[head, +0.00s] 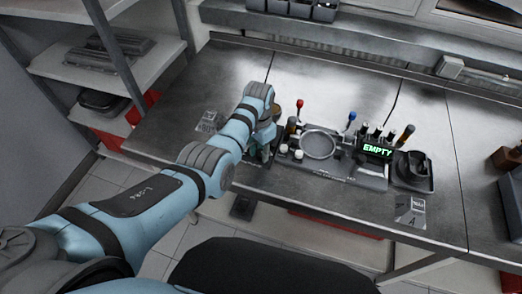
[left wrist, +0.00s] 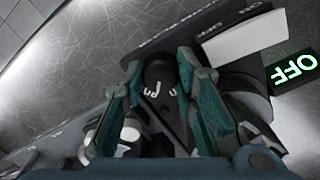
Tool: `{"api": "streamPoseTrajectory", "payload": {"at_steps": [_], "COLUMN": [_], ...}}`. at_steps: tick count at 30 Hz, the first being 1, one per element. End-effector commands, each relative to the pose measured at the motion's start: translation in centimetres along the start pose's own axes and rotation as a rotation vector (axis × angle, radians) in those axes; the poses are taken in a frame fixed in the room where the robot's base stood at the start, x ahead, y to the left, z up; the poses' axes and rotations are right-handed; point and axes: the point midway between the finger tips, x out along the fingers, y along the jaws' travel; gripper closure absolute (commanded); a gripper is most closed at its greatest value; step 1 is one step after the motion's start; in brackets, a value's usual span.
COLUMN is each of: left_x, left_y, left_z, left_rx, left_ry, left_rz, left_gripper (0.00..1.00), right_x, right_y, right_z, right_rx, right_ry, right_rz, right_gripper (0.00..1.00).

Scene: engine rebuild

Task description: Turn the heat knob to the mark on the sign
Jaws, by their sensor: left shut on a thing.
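A black heat knob (left wrist: 157,92) with white markings sits between the two teal finger pads of my left gripper (left wrist: 159,66) in the left wrist view. The gripper is shut on it. In the head view my left gripper (head: 259,152) is at the left end of the dark panel on the bench, and my arm hides the knob there. A small sign card (head: 209,122) stands left of the gripper, and another card (head: 410,211) lies at the front right. The mark on them is too small to read. My right gripper is not in view.
Right of the gripper are a round plate (head: 318,145), a red-topped lever (head: 299,106), a blue-topped lever (head: 352,118) and a green EMPTY display (head: 377,151). A lit OFF display (left wrist: 293,68) and a white block (left wrist: 243,34) are close to the gripper.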

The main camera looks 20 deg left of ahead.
Motion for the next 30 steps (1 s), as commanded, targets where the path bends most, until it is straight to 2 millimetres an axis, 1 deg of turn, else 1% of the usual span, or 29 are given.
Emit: {"api": "streamPoseTrajectory", "payload": {"at_steps": [6, 12, 26, 27, 29, 30], "left_x": [-0.02, -0.02, -0.05, -0.05, -0.05, -0.05], "left_y": [-0.06, -0.08, -0.1, -0.1, -0.1, -0.09], "left_z": [0.0, -0.01, -0.02, -0.01, -0.02, -0.02], "left_rx": [0.115, 0.171, 0.187, 0.187, 0.187, 0.187], "left_ry": [-0.003, -0.004, -0.005, -0.005, -0.005, -0.004], "left_rz": [-0.001, -0.001, -0.002, -0.002, -0.002, -0.002], "left_gripper": [1.0, 1.0, 1.0, 0.72, 0.62, 0.56], "right_x": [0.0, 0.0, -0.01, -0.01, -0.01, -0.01], "right_y": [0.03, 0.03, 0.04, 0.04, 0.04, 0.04], "right_z": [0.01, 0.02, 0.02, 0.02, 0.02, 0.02], "right_rx": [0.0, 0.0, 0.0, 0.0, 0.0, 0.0], "right_ry": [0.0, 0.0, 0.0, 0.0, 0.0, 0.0], "right_rz": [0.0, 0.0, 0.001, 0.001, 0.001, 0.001], "right_gripper": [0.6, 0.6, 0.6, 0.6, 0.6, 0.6]}}
